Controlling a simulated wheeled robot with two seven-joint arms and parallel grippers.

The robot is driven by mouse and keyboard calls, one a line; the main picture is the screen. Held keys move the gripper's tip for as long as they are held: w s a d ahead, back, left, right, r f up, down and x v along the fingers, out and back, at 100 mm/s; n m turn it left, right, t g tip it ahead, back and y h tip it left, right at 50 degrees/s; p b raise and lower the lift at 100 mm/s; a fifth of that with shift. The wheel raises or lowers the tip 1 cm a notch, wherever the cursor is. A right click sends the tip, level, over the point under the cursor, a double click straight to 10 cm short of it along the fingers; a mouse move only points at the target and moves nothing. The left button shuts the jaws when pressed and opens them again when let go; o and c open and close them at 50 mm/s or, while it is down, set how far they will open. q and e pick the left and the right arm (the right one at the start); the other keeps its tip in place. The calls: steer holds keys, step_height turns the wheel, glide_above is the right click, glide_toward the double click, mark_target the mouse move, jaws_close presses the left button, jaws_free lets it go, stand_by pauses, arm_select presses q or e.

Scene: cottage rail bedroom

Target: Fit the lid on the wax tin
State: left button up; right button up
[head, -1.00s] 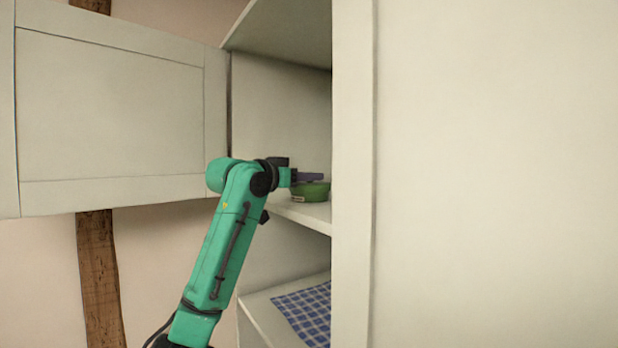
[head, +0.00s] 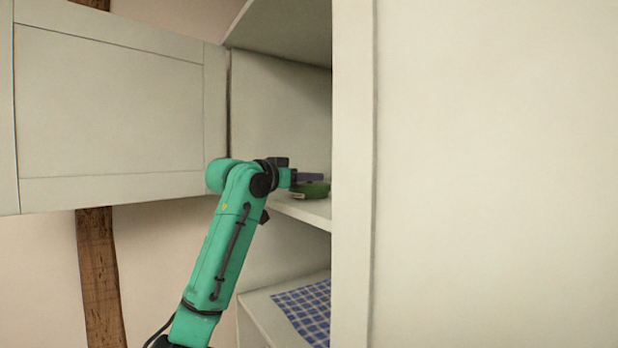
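A green round thing (head: 315,190), which looks like the wax tin or its lid, is on the middle shelf of the open cupboard, partly cut off by the cupboard's front panel. A small pale label-like patch shows low on its left side. My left gripper (head: 309,177) reaches in from the left, with its dark purple-grey fingers right over the green thing's top. I cannot tell whether the fingers touch it or hold anything. No separate lid can be made out. My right gripper is out of view.
The cupboard door (head: 110,110) stands open to the left. The front panel (head: 352,180) hides the right part of the shelves. A blue checked cloth (head: 308,308) lies on the lower shelf. An upper shelf (head: 290,35) is above my gripper.

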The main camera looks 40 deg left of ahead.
arm_select(q)
steer(key=o, duration=0.4)
steer(key=shift+c, duration=0.2)
steer(key=s+b, duration=0.2)
steer(key=s, duration=0.1)
steer(key=s+b, duration=0.1)
steer(key=s, duration=0.1)
steer(key=shift+s+a+f+b, duration=0.1)
steer(key=shift+s+f+b, duration=0.1)
steer(key=shift+f+b, duration=0.1)
steer(key=s+r+b, duration=0.1)
steer(key=s+b, duration=0.1)
steer(key=s, duration=0.7)
steer(key=shift+r, duration=0.15)
